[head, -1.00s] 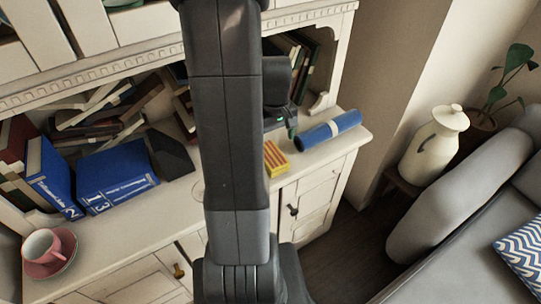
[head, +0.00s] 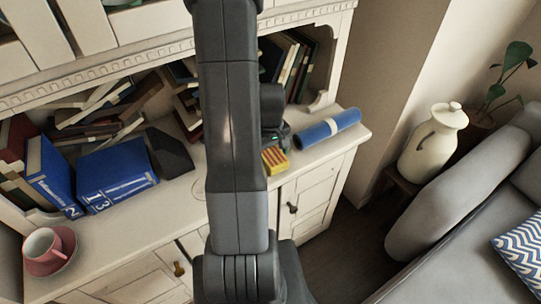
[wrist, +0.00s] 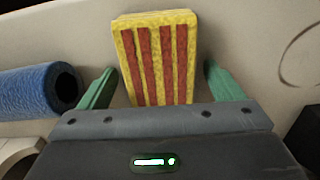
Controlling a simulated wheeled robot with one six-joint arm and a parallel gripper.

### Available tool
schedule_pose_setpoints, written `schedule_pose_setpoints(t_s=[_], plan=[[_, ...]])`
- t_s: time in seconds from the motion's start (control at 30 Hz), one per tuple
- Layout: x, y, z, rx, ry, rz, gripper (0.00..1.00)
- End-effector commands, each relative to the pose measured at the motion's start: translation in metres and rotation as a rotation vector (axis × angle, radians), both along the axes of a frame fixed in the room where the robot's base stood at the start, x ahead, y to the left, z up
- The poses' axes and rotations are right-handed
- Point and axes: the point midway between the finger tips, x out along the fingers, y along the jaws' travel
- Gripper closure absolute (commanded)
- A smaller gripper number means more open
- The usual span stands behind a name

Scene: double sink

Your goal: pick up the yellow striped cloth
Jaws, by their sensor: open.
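The yellow cloth with red stripes (wrist: 158,58) lies folded in a block on the pale cabinet top. In the wrist view it sits between the two green fingers of my gripper (wrist: 158,88), with a gap on each side. My gripper is open. In the head view the cloth (head: 275,160) shows right of my arm, near the front edge of the cabinet top. My gripper (head: 276,143) is at the cloth's far side there, and its fingers are mostly hidden.
Shelves of books stand behind. Two blue volumes (head: 112,178), a dark angular object (head: 168,154) and a pink cup on a saucer (head: 42,245) occupy the left.

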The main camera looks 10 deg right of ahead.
Motion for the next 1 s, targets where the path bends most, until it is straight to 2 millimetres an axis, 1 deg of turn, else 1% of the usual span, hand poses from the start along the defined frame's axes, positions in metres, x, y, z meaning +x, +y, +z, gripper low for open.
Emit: schedule_pose_setpoints(t_s=[0.07,0.1,0.17,0.3,0.57,0.67,0.77,1.0], plan=[[0.000,0.000,0.000,0.000,0.000,0.000,0.13],[0.000,0.000,0.000,0.000,0.000,0.000,0.21],[0.000,0.000,0.000,0.000,0.000,0.000,0.32],[0.000,0.000,0.000,0.000,0.000,0.000,0.60],[0.000,0.000,0.001,0.000,-0.001,0.000,0.61],[0.001,0.000,0.006,-0.001,-0.003,0.000,0.61],[0.001,0.000,0.018,-0.001,-0.004,0.000,0.61],[0.001,0.000,0.060,-0.001,-0.006,0.000,0.61]])
